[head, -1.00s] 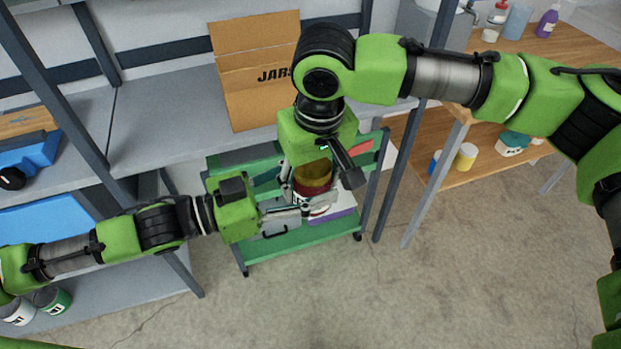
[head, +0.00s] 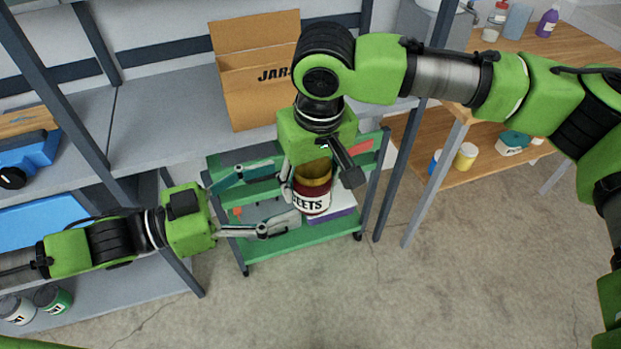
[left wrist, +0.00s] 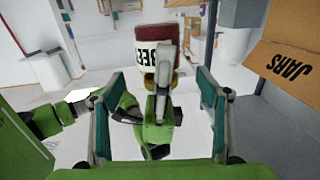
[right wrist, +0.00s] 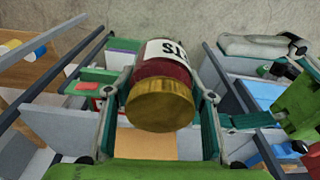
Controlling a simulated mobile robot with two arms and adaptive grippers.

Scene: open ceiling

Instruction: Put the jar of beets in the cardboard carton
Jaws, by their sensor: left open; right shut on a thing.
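The jar of beets (head: 312,198), dark red with a white label and a gold lid, is held in the air by my right gripper (head: 308,178), which is shut on it. In the right wrist view the jar (right wrist: 163,85) sits lid-first between the fingers. My left gripper (head: 255,202) is open and empty, to the left of the jar and apart from it. In the left wrist view the jar (left wrist: 157,48) shows beyond the open fingers. The cardboard carton (head: 258,92), marked JARS, stands on the grey shelf behind; my right arm hides part of its right side.
A green cart (head: 290,240) holding several items stands below the jar. The grey shelf (head: 165,125) is bare left of the carton, with a blue object (head: 35,158) farther left. A wooden workbench (head: 545,60) is at the right. A dark upright post (head: 405,170) stands between.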

